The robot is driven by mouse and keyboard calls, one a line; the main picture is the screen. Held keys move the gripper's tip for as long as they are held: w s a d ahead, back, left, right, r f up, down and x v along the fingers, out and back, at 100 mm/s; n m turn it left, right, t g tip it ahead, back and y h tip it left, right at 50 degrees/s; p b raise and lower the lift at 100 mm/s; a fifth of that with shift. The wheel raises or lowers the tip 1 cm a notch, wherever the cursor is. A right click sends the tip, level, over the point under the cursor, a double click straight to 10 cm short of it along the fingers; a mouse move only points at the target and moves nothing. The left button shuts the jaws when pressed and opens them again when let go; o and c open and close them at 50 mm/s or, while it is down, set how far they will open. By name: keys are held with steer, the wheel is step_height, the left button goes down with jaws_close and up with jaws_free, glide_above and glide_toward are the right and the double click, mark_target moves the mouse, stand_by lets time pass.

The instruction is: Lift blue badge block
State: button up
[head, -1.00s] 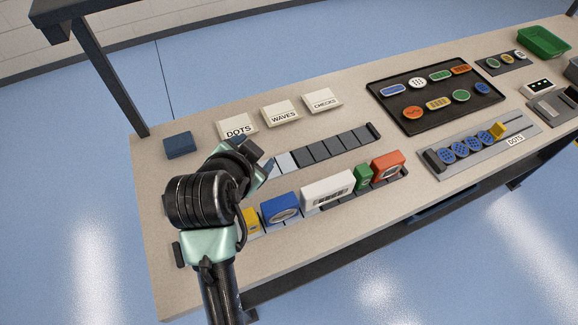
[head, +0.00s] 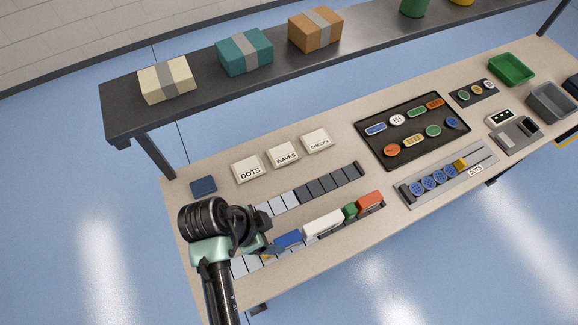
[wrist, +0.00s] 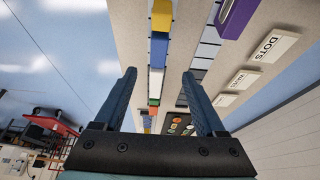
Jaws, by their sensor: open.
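The blue badge block (head: 288,239) stands in the front row of the table, left of a white block (head: 322,222). In the wrist view the blue block (wrist: 159,50) shows between and beyond the fingertips, with a yellow block (wrist: 161,15) bordering it. My gripper (head: 265,243) is at the left end of this row, beside the blue block in the head view. In the wrist view my gripper (wrist: 162,75) is open, with nothing between its fingers. The head view hides most of the yellow block behind my gripper.
Green (head: 350,211) and orange (head: 369,202) blocks continue the row. Behind it lie a slotted strip (head: 315,190) and label blocks such as DOTS (head: 249,170). A black tray (head: 377,151) holds badges. A shelf with boxes (head: 244,53) spans the back. A purple block (wrist: 236,16) shows in the wrist view.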

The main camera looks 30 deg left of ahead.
mark_target(286, 240)
steer(key=x, duration=0.6)
steer(key=shift+w+d+f+p, duration=0.1)
steer(key=shift+f+p, duration=0.25)
steer(key=shift+p, duration=0.05)
steer(key=shift+d+f+p, duration=0.15)
steer(key=shift+f+p, duration=0.15)
steer(key=shift+f, duration=0.3)
steer(key=shift+x, duration=1.95)
jaws_close()
